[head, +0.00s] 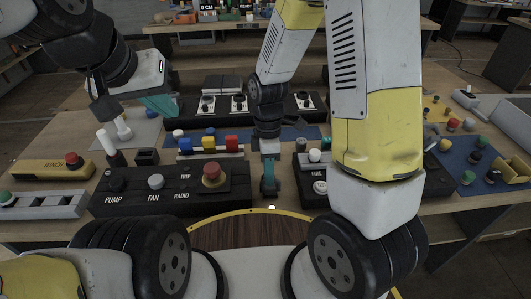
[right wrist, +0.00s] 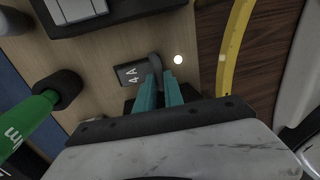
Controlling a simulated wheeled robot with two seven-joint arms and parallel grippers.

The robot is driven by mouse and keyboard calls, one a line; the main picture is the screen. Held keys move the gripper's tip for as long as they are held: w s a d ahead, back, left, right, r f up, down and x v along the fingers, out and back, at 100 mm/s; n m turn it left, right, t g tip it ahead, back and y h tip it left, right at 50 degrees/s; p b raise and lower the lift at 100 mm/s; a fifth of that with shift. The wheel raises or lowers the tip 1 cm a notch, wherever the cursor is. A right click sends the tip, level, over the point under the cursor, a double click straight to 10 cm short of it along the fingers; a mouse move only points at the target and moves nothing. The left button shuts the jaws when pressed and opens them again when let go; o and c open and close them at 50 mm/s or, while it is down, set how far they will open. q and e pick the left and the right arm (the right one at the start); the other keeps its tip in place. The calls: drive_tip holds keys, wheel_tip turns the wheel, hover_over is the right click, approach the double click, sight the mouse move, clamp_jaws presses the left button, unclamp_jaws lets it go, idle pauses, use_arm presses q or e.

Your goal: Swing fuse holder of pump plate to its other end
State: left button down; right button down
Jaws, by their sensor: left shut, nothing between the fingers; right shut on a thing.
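My right gripper (head: 269,186) points down just right of this plate, near the table's front edge. In the right wrist view its teal fingers (right wrist: 160,88) are shut on a dark grey curved piece (right wrist: 155,64) beside a small dark tag marked 4 A (right wrist: 132,73). I cannot tell whether this is the fuse holder; the fingers hide part of it. My left gripper (head: 160,106) is shut and empty above the table's left side.
Right of my right gripper stands another black panel (head: 308,172). A panel of dials (head: 240,104) and colored blocks (head: 208,142) lie behind. A yellow-edged round surface (head: 235,213) is in front. A green cylinder (right wrist: 35,120) shows in the right wrist view.

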idle(0.4)
drive_tip(key=shift+w+r+g, duration=0.35)
drive_tip(key=shift+w+g, duration=0.2)
drive_tip(key=shift+g, duration=0.15)
drive_tip(key=shift+w+r, duration=0.15)
drive_tip(key=shift+w, duration=0.1)
drive_tip(key=shift+w+r, duration=0.4)
drive_tip(key=shift+w, duration=0.45)
drive_tip(key=shift+w+r, duration=0.15)
drive_tip(key=shift+w, duration=0.9)
drive_tip(key=c, duration=1.5)
unclamp_jaws()
drive_tip(key=shift+o, duration=0.2)
